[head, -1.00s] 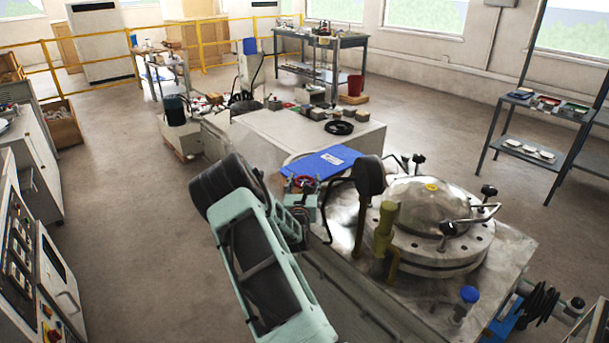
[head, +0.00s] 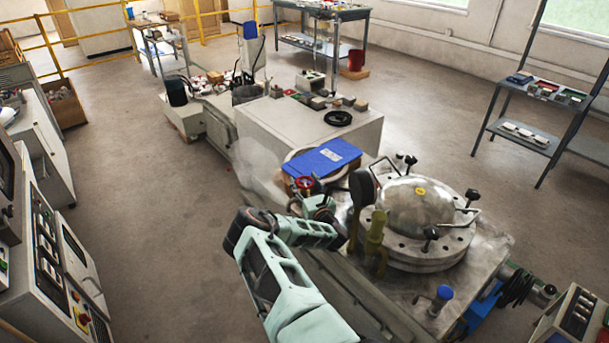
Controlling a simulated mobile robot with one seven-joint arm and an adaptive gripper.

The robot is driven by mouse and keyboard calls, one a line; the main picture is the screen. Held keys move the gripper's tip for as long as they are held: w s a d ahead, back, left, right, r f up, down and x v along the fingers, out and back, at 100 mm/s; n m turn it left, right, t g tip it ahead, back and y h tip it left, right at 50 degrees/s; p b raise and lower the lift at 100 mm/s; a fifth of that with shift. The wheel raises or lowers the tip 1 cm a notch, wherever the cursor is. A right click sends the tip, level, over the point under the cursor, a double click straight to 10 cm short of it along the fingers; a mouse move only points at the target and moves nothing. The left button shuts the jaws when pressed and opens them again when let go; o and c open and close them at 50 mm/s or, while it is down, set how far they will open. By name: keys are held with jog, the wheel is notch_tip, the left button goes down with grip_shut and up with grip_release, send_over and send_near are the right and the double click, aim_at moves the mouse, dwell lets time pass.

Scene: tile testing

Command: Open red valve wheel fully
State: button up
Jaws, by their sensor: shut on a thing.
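The red valve wheel (head: 304,182) is small in the head view. It sits at the left edge of the steel bench, just in front of a blue folder. My pale green arm reaches up to it from below. My gripper (head: 309,192) is at the wheel and is shut on it; the fingers are tiny and mostly hidden by the wheel and my wrist. How far the wheel is turned cannot be told.
A domed steel vessel (head: 415,215) with black-knobbed clamps stands right of my arm. A dark round gauge (head: 361,188) and a yellowish valve (head: 376,232) stand between them. The blue folder (head: 325,157) lies behind the wheel. Control cabinets (head: 60,270) line the left; open floor lies between.

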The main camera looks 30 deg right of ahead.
aim_at(309, 187)
jog(key=shift+n+y+p, duration=0.4)
jog(key=shift+y+p, duration=0.15)
jog(key=shift+y, duration=0.05)
jog(key=shift+r, duration=0.1)
jog(key=o, duration=1.2)
jog(key=s, duration=0.5)
jog(key=s+a, duration=0.1)
jog(key=s, duration=0.1)
jog(key=shift+s, duration=0.2)
jog(key=shift+w, duration=0.1)
